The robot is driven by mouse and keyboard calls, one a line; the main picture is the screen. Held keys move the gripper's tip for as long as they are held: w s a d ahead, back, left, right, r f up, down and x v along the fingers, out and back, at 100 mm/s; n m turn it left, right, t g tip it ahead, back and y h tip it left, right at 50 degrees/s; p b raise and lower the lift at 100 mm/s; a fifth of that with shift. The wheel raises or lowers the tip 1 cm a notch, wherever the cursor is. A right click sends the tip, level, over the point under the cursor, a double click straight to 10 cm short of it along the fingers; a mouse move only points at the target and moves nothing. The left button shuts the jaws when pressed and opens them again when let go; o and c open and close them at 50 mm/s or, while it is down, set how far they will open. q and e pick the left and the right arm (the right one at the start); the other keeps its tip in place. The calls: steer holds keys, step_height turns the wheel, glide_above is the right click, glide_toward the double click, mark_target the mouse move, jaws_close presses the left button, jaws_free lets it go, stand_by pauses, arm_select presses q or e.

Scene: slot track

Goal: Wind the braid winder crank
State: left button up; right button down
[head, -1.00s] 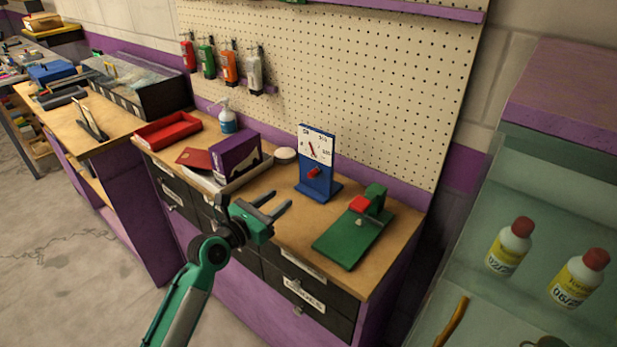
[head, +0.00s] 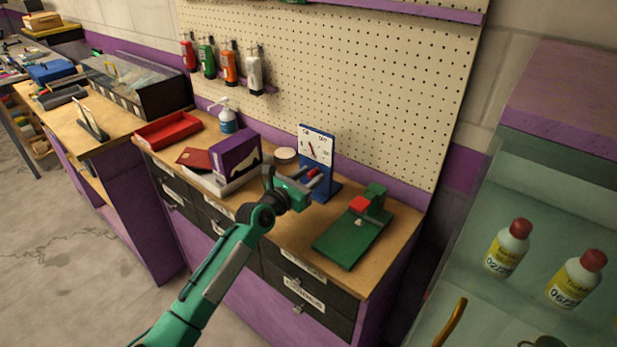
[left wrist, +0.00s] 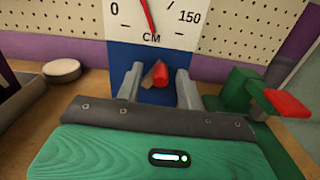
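The braid winder is a blue stand (head: 330,186) with a white dial (head: 315,146) on top, on the wooden bench top. In the left wrist view the dial (left wrist: 152,15) shows 0, 150, CM and a red needle. Its red crank handle (left wrist: 161,73) sticks out from the blue face below the dial. My left gripper (head: 312,178) is open in front of the stand. In the left wrist view its fingers (left wrist: 160,85) stand on either side of the handle, with gaps visible. The handle is partly hidden in the head view. My right gripper is not in view.
A green base (head: 350,242) with a red-topped lever stands right of the winder. A round white tin (head: 285,155) and purple box (head: 236,155) stand left. The pegboard (head: 350,80) rises behind. A glass-fronted cabinet (head: 560,100) is at the far right.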

arm_select(q)
steer(key=shift+c, duration=0.2)
steer(key=c, duration=0.7)
jaws_close()
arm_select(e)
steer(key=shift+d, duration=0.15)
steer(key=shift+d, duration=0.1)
arm_select(q)
steer(key=shift+s+d+f+m, duration=0.1)
steer(key=shift+d+f+m, duration=0.05)
steer(key=shift+m, duration=0.5)
steer(key=shift+s+d+f+m, duration=0.1)
steer(key=shift+m, duration=0.55)
steer(key=m, duration=0.2)
steer(key=shift+s+d+f+m, duration=0.1)
steer(key=shift+d+f+m, duration=0.1)
steer(key=shift+f+m, duration=0.25)
steer(key=shift+m, duration=0.65)
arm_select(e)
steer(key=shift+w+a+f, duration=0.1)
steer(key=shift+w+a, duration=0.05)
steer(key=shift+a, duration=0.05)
